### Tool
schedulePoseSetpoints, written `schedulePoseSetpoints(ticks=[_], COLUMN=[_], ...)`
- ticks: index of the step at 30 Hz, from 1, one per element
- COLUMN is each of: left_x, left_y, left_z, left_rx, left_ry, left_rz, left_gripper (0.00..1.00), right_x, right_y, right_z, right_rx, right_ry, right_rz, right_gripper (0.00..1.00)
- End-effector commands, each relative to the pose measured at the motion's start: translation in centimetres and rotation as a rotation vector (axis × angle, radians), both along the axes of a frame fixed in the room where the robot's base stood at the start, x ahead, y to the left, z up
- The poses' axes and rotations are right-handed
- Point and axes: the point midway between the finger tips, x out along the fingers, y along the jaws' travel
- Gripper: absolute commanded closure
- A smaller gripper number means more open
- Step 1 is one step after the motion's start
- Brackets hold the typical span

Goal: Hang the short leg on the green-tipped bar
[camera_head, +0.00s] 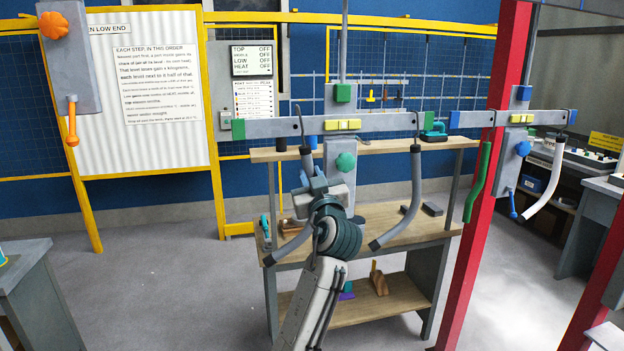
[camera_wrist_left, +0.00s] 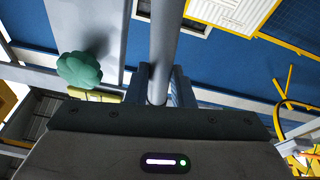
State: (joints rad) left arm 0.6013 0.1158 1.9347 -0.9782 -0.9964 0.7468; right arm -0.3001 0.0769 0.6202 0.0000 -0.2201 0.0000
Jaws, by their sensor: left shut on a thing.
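The grey green-tipped bar (camera_head: 270,128) hangs level across the middle, with yellow blocks at its centre. My left gripper (camera_head: 318,187) is shut on a grey bent leg (camera_head: 305,153), just below the bar's left part. The leg's lower end (camera_head: 288,249) slants down left; my gripper and wrist hide its middle. A dark hook (camera_head: 301,122) at the bar's left side reaches down to the leg's top; I cannot tell if the leg hangs on it. In the left wrist view the gripper (camera_wrist_left: 161,88) grips the grey tube (camera_wrist_left: 164,45). Another grey bent leg (camera_head: 414,190) hangs from the right hook.
A green knob (camera_head: 345,162) sits below the bar's centre. A blue-tipped bar (camera_head: 480,118) on the right carries a white bent leg (camera_head: 547,185). A wooden shelf bench (camera_head: 375,234) stands behind my arm.

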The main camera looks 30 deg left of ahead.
Motion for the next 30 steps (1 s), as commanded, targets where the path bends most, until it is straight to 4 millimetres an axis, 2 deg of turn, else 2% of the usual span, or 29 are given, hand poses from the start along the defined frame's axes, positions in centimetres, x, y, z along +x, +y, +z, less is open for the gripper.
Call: schedulePoseSetpoints(ticks=[30], left_x=[1.1], left_y=[1.1], left_z=[0.0], left_rx=[-0.001], left_ry=[-0.001], left_rz=[0.000], left_gripper=[1.00], right_x=[0.0], right_y=[-0.4], right_z=[-0.9], right_rx=[-0.004], right_ry=[0.000], right_rz=[0.002], right_gripper=[0.64])
